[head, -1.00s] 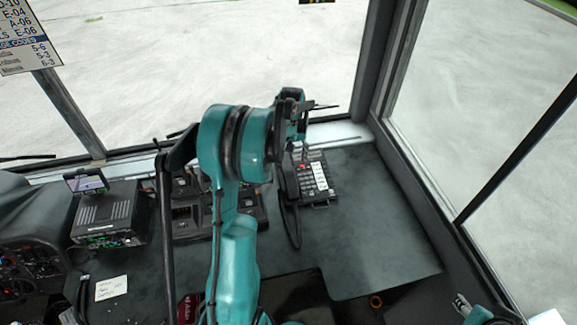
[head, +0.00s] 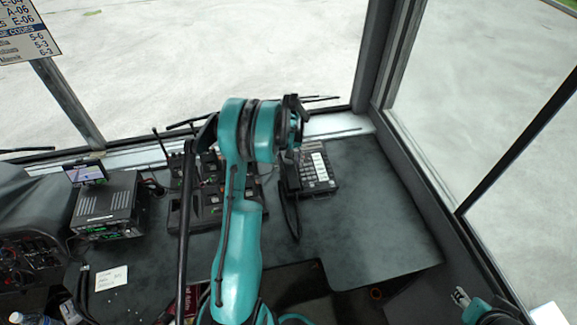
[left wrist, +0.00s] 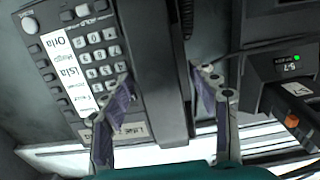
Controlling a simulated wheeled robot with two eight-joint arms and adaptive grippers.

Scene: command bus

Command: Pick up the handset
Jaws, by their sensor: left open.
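The black desk phone (head: 318,172) stands on the dark dashboard top, with its keypad and white label strip facing up. Its black handset (head: 291,178) lies along the phone's left side in the head view, partly hidden by my arm. In the left wrist view the handset (left wrist: 156,75) runs between the two fingers of my left gripper (left wrist: 164,80). That gripper is open, with one finger over the keypad side and the other past the cord side. I cannot tell whether either finger touches. My right gripper (head: 461,297) is low at the right, away from the phone.
A coiled cord (left wrist: 186,20) runs beside the handset. A charger dock with radios (head: 208,195) stands left of the phone, and a radio unit (head: 105,208) is further left. The dashboard right of the phone (head: 375,210) is clear up to the window frame.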

